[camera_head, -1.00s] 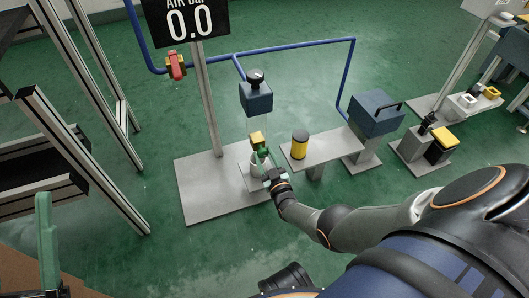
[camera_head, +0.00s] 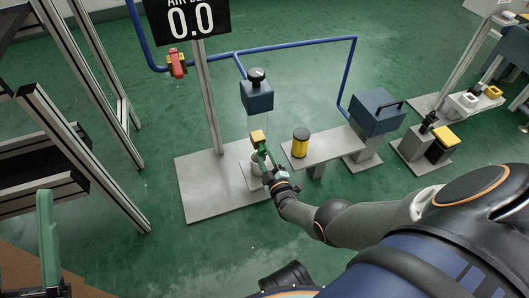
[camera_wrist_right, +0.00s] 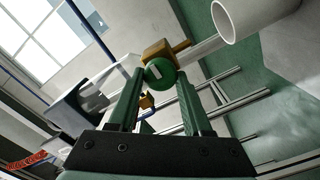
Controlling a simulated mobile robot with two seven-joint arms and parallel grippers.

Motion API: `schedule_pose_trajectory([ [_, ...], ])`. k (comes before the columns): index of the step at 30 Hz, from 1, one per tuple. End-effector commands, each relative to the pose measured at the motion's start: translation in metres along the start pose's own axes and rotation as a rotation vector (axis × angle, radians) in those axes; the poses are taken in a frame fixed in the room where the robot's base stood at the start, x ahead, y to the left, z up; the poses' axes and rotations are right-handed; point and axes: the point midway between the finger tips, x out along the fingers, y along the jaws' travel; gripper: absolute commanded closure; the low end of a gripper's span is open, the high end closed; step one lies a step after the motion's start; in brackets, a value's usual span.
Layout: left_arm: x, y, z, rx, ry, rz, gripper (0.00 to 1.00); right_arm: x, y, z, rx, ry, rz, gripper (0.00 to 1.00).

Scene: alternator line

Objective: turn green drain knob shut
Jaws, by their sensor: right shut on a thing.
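The green drain knob (camera_wrist_right: 160,72) is round with a pale mark on its face. It sits on a brass-yellow valve block (camera_wrist_right: 158,50), which also shows in the head view (camera_head: 257,136). My right gripper (camera_wrist_right: 160,80) has its green fingers on both sides of the knob and is shut on it. In the head view my right gripper (camera_head: 264,150) is just below the brass block and hides the knob. A green finger of my left gripper (camera_head: 47,240) shows at the lower left, away from the valve; its opening is unclear.
A sign reading 0.0 (camera_head: 190,20) stands on a post behind the valve. A blue box with a black knob (camera_head: 257,95) is above it. A yellow-black cylinder (camera_head: 300,143) stands on the grey bench to the right. A red valve handle (camera_head: 177,63) is on the blue pipe.

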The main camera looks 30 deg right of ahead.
Motion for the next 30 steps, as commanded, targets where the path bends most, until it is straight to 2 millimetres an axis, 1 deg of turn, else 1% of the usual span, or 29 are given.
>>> schedule_pose_trajectory([
  [6,0.0000,-0.0001,0.0001,0.000,0.000,-0.001,0.50,0.0014,0.0007,-0.0005,-0.032,0.000,0.001,1.00],
  [17,0.0000,-0.0002,0.0001,0.000,0.000,-0.001,0.50,0.0015,0.0009,-0.0005,-0.036,0.001,0.001,1.00],
  [18,0.0000,-0.0002,0.0001,0.000,0.000,-0.001,0.50,0.0015,0.0009,-0.0005,-0.036,0.001,0.001,0.48],
  [25,0.0000,-0.0002,0.0001,0.000,0.000,-0.001,0.50,0.0008,0.0005,-0.0002,-0.035,0.001,0.001,0.22],
  [30,0.0000,-0.0002,0.0001,0.000,0.000,-0.001,0.50,0.0005,0.0002,-0.0001,-0.034,0.000,0.001,0.22],
])
